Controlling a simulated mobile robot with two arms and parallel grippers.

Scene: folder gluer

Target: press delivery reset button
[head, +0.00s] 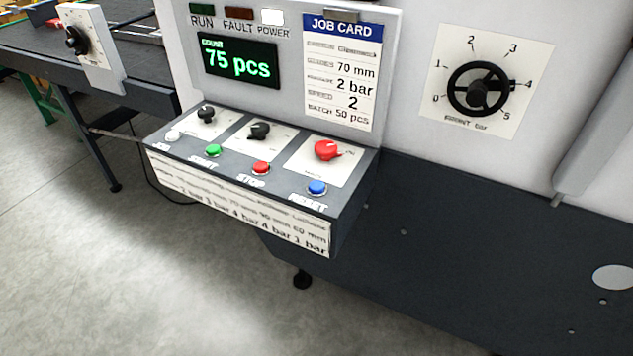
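A sloped control panel (228,190) juts out from the machine's front. Along its front edge are a white button (173,136), a green button (213,150), a red button (261,168) and a blue button (317,188). The label below the blue button looks like RESET but is blurred. I cannot tell from the labels which button belongs to the delivery. Nothing touches the buttons. Neither of my grippers is in view.
Above, a display (238,62) reads 75 pcs beside a job card (341,75). A handwheel dial (478,90) is at right. A dark plate (470,240) extends below it. Open floor lies in front.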

